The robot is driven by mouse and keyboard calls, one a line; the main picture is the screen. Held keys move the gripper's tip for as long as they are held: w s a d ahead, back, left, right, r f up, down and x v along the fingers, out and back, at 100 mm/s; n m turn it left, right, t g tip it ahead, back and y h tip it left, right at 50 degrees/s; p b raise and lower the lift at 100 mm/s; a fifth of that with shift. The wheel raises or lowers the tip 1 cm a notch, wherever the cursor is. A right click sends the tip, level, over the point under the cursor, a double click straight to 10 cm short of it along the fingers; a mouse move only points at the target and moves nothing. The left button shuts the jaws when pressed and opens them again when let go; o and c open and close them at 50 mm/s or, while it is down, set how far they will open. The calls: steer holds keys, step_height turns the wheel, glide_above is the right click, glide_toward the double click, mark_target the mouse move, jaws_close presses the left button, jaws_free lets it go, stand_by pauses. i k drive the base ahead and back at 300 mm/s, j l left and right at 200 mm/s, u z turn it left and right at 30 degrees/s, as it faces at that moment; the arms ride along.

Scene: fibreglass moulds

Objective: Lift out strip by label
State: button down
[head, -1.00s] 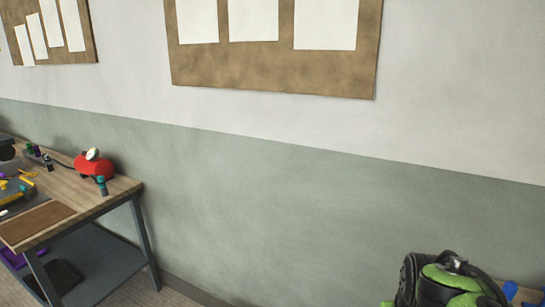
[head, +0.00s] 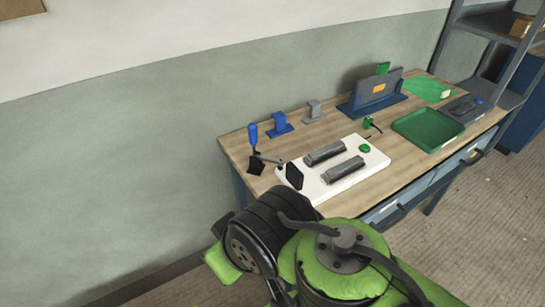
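A white board (head: 327,190) lies on the workbench. Two dark grey, long blocks (head: 325,153) and (head: 345,169) sit side by side on it, apart from each other. They may be moulds; I cannot make out a strip in them. A blue stand (head: 362,107) at the back holds an upright grey plate (head: 392,92) with an orange label (head: 379,88). Any writing is too small to read. My green and black arm crosses the bottom of the head view, in front of the bench's near left part.
A green tray (head: 428,130) is on the right, with a green mat (head: 430,88) behind it. A blue-handled tool (head: 253,134) stands at the left end, and a blue block (head: 281,125) and grey block (head: 314,111) at the back. A shelf (head: 490,65) is at the far right.

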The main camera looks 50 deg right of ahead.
mark_target(335, 173)
steer(key=z, duration=1.15)
